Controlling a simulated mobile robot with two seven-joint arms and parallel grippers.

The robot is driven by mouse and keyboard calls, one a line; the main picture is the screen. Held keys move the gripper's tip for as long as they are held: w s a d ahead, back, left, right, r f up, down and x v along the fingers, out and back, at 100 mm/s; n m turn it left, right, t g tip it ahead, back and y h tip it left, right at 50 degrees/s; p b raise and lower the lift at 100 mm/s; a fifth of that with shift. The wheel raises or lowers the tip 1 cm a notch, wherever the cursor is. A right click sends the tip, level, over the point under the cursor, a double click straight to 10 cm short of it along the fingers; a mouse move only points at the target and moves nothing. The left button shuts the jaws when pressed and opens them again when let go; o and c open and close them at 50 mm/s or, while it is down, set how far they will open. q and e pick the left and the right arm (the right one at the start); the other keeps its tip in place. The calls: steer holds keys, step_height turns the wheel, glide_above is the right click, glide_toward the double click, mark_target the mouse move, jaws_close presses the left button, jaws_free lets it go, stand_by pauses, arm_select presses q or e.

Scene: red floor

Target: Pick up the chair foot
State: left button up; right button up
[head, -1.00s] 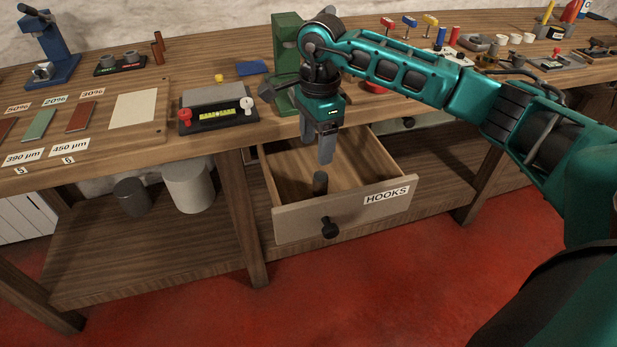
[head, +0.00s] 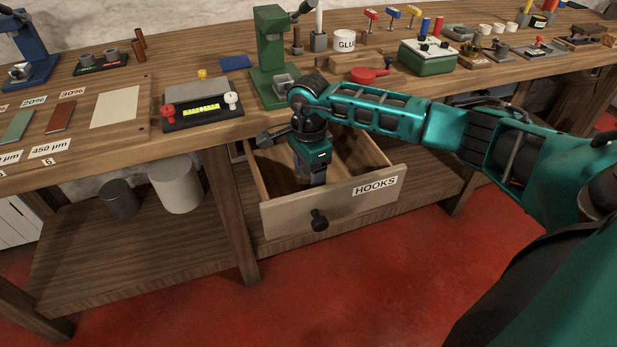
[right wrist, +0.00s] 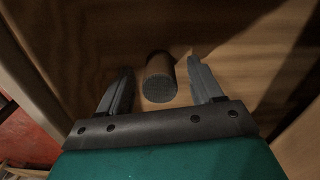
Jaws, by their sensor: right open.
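The chair foot is a dark grey cylinder (right wrist: 160,79) standing in the open drawer (head: 335,205) labelled HOOKS. In the right wrist view it lies between the two fingers of my right gripper (right wrist: 158,88), with a gap on each side. In the head view my right gripper (head: 312,180) reaches down into the drawer, and its fingertips are hidden behind the drawer front. The chair foot is hidden there too. My right gripper is open and holds nothing. My left gripper is not in view.
The drawer walls stand close around my right gripper, and the drawer front has a dark knob (head: 319,220). A green press (head: 270,60) and a black level unit (head: 203,112) stand on the workbench above. Two grey cylinders stand on the lower shelf.

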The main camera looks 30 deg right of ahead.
steer(key=shift+f, duration=0.4)
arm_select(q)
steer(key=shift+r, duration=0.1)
arm_select(e)
steer(key=c, duration=1.1)
steer(key=shift+r, duration=0.1)
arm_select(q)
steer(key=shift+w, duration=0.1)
arm_select(e)
step_height(320, 180, up, 20)
steer(key=p, duration=0.2)
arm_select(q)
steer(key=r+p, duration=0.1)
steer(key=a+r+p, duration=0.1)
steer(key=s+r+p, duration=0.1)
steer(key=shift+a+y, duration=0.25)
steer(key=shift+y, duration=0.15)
arm_select(e)
steer(key=s+a+n, duration=0.2)
steer(key=a+n, duration=0.1)
steer(key=n, duration=0.3)
steer(key=s+a+f+n, duration=0.1)
steer(key=s+a+n, duration=0.1)
steer(key=a+n, duration=0.2)
steer(key=s+a+f+n, duration=0.1)
steer(key=s+a+n, duration=0.2)
steer(key=n, duration=0.5)
steer(key=shift+a+n, duration=0.4)
steer(key=shift+a, duration=0.1)
